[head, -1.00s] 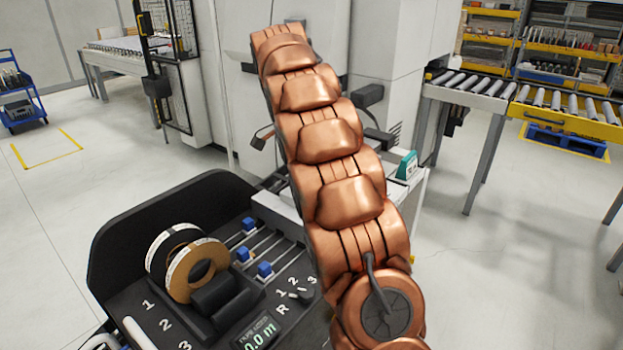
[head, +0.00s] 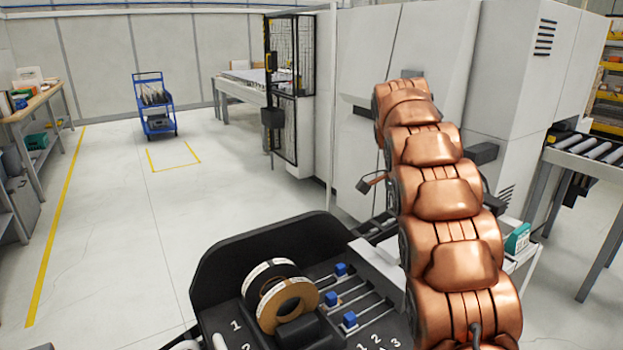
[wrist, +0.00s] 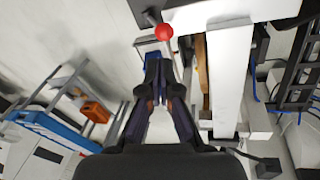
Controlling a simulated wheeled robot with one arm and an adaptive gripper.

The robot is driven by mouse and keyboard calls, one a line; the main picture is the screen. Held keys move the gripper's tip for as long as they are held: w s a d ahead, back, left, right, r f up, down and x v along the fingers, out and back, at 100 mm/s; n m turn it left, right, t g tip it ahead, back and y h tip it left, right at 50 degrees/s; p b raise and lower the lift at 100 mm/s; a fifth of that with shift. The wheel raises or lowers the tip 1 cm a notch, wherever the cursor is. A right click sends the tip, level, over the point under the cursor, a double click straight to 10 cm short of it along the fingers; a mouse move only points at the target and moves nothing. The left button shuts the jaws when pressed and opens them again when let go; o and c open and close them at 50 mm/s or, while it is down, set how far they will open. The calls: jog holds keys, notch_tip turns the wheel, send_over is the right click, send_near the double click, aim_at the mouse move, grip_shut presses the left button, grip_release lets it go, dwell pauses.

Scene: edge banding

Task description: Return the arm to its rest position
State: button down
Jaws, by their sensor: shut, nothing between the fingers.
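My copper-coloured arm (head: 450,215) rises through the right half of the head view, bent and leaning up to the left toward the white machine. My gripper does not show in the head view. In the wrist view my gripper (wrist: 158,62) has its dark fingers together with nothing between them. A red ball knob (wrist: 164,31) on a dark rod shows just past the fingertips; I cannot tell the distance between them.
A black tray with tape rolls (head: 287,304) and blue sliders (head: 341,270) sits low in front. The white machine (head: 385,60) stands behind my arm, a roller conveyor (head: 600,150) right. A blue cart (head: 154,105) stands far left; open floor (head: 110,230) lies left.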

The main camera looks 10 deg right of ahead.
jog(key=shift+s+a, duration=0.1)
jog(key=s+a+n+p, duration=0.1)
jog(key=s+a+n, duration=0.9)
jog(key=s, duration=0.6)
jog(key=s+a+f+n, duration=0.2)
jog(key=s+a, duration=0.1)
jog(key=s, duration=0.3)
jog(key=s+a+f+n+y, duration=0.1)
jog(key=s+a+f+n, duration=0.2)
jog(key=s, duration=0.4)
jog(key=s+a+f+n, duration=0.2)
jog(key=s+a+f, duration=0.1)
jog(key=s, duration=0.4)
jog(key=shift+s+a+n+y+p, duration=0.25)
jog(key=shift+a+n+y+p, duration=0.05)
jog(key=shift+a+p, duration=0.1)
jog(key=shift+f, duration=0.1)
